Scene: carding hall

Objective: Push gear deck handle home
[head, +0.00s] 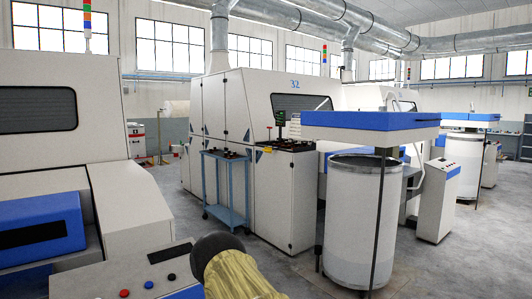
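The gear deck (289,148) is a dark top with several small reddish-brown parts on it. It sits on a pale cabinet at the front corner of the white machine marked 32 (297,103). A small dark display (280,117) stands behind the deck. A yellow tag (267,150) shows at the deck's left end. The deck handle is too small to make out, and I cannot tell its position. A dark rounded end on a tan, sleeve-like part at the bottom centre appears to be part of my arm. My gripper is not in view.
A blue trolley (226,184) with dark items on top stands left of the cabinet. A tall white can (362,222) stands to its right under a blue-and-white head (370,126). A machine with a button panel (148,279) fills the left foreground. Grey floor (280,265) is open between them.

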